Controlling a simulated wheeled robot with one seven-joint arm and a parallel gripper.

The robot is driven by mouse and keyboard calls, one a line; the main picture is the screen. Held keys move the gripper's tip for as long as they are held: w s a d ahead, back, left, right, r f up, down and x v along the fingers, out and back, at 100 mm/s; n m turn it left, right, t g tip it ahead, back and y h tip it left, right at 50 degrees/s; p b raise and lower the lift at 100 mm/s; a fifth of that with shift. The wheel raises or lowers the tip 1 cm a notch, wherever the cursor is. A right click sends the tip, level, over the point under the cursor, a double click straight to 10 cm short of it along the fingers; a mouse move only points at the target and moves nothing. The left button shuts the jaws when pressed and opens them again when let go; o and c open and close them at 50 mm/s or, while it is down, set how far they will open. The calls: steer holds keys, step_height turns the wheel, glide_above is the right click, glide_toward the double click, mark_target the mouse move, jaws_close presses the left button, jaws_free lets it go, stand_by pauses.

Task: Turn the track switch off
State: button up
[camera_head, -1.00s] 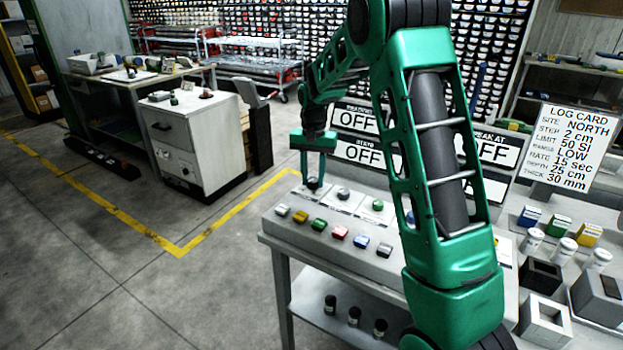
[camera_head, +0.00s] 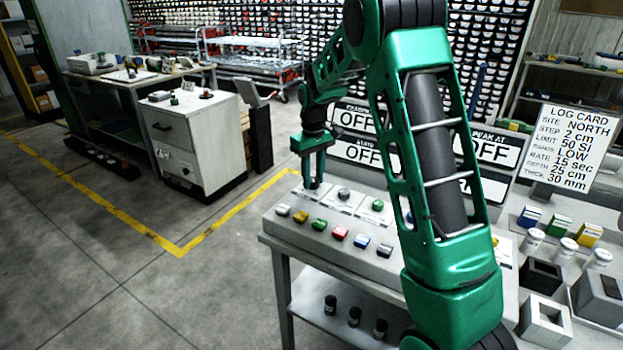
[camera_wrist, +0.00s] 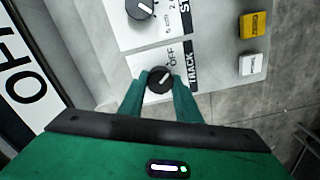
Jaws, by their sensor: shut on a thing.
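The track switch (camera_wrist: 159,79) is a round black knob with a white pointer line, on a white plate marked TRACK and OFF in the wrist view. The pointer slants across the knob; I cannot tell exactly which mark it meets. My gripper (camera_wrist: 160,92) is shut on the knob, a green finger on each side. In the head view my gripper (camera_head: 313,184) points down at the left end of the grey panel (camera_head: 290,236), where its fingers hide the switch.
Another black knob (camera_wrist: 141,8) sits beside the track switch. Yellow (camera_wrist: 253,25) and white (camera_wrist: 251,64) buttons stand along the panel edge. OFF signs (camera_head: 366,154) stand behind the panel. A log card (camera_head: 571,147) stands at right. Open floor lies left of the table.

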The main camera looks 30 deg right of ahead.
mark_target(313, 179)
steer(key=shift+w+r+n, duration=0.15)
steer(key=shift+w+n, duration=0.05)
steer(key=shift+n, duration=0.5)
steer(key=o, duration=0.9)
steer(key=shift+o, duration=0.8)
steer(key=shift+s, duration=0.1)
step_height(313, 179, up, 10)
steer(key=shift+r, duration=0.25)
